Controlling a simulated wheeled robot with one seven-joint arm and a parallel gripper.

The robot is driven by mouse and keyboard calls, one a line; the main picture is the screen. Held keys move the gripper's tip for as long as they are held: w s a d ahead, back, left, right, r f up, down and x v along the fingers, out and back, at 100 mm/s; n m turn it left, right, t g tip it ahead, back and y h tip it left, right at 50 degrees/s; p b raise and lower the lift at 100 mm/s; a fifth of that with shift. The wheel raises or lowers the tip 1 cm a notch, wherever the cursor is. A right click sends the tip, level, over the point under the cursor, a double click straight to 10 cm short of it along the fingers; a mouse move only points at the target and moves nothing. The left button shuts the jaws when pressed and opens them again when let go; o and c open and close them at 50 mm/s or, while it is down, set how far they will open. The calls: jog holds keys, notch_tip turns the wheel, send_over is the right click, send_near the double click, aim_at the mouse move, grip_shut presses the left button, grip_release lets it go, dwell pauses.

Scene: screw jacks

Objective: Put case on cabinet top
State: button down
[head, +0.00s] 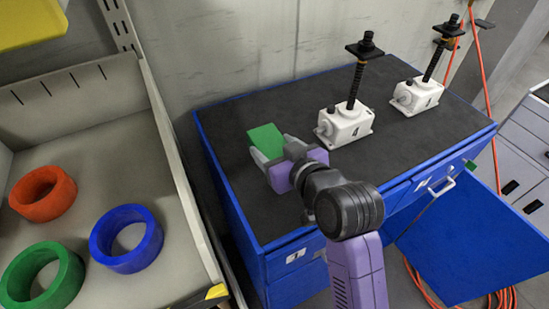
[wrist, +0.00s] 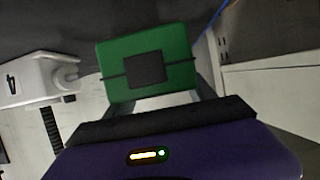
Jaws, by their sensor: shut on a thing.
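The case is a small green box (head: 266,138) held at my gripper's fingertips, over the left part of the cabinet top. In the wrist view the green case (wrist: 180,60) shows a dark square patch and a thin dark line across its face. My gripper (head: 272,152) is shut on the case. The cabinet is blue with a dark grey top (head: 290,105). Whether the case touches the top or hangs just above it, I cannot tell.
Two white screw jacks, one nearer (head: 345,123) and one farther right (head: 417,95), stand on the cabinet top. A blue cabinet door (head: 460,240) hangs open at the right. A tray (head: 95,105) with red, blue and green rings is at the left.

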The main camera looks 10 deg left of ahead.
jog(key=shift+f, duration=2.1)
jog(key=shift+f, duration=0.15)
jog(key=shift+c, duration=1.6)
grip_release()
jog(key=shift+s+d, duration=0.2)
jog(key=b+v, duration=0.1)
jog(key=v, duration=1)
jog(key=shift+s+d+r, duration=0.1)
jog(key=shift+s+r, duration=0.1)
jog(key=shift+r, duration=0.1)
